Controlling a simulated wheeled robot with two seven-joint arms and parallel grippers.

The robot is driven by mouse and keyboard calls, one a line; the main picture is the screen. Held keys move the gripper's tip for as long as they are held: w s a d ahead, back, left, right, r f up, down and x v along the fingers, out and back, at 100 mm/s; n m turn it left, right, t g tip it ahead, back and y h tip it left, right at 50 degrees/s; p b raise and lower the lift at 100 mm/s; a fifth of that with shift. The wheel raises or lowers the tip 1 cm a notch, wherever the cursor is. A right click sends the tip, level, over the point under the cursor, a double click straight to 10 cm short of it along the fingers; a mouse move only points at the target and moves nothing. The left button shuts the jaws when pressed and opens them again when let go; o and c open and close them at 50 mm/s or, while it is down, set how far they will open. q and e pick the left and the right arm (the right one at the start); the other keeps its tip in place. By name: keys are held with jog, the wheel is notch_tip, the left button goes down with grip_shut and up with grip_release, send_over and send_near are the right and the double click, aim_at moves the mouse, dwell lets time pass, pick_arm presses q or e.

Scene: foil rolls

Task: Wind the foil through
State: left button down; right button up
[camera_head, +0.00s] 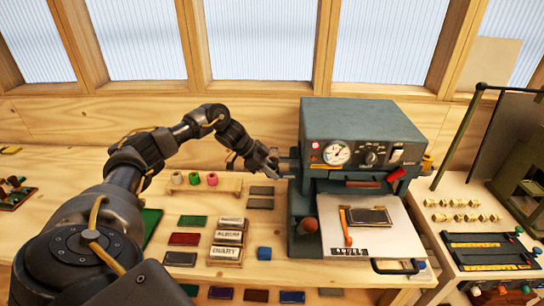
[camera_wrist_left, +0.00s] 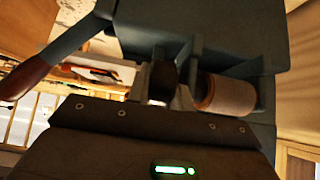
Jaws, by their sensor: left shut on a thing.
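The grey stamping press (camera_head: 362,123) stands on the bench, with a dial and knobs on its front. My left gripper (camera_head: 271,163) is at the press's left side, by a grey part (camera_head: 290,163) that sticks out there. In the left wrist view the fingers (camera_wrist_left: 164,88) are shut on a small dark part, mostly hidden by them. A pale beige roll (camera_wrist_left: 229,97) sits right of the fingers, between grey plates. Green (camera_head: 194,178), pink (camera_head: 212,179) and olive (camera_head: 177,178) foil rolls stand on a wooden rack (camera_head: 189,188). My right gripper is not in view.
A white plate (camera_head: 385,239) under the press carries a dark block and an orange-handled tool. Stamp blocks (camera_head: 228,238) and coloured pieces (camera_head: 184,239) lie left of the press. A brown lever ball (camera_head: 307,225) projects at its front left. Another machine stands at the right.

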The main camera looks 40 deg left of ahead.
pick_arm(q)
jog(key=shift+d+r+g+y+p, duration=0.1)
jog(key=shift+r+g+y+p, duration=0.2)
jog(key=shift+r+y+p, duration=0.25)
jog(key=shift+w+f+g+y, duration=0.1)
jog(key=shift+f+g+y, duration=0.45)
jog(key=shift+g, duration=0.05)
jog(key=g+y, duration=0.2)
jog(key=y, duration=0.1)
jog(key=shift+d+g, duration=0.1)
jog(key=shift+g, duration=0.2)
jog(key=shift+f+g+y, duration=0.15)
jog(key=shift+g+y, duration=0.35)
jog(key=shift+y, duration=0.3)
jog(key=shift+s, duration=0.2)
jog(key=c, duration=1.3)
grip_release()
jog(key=shift+o, duration=0.3)
jog(key=shift+r, duration=0.25)
jog(key=shift+w+f, duration=0.1)
jog(key=shift+w, duration=0.1)
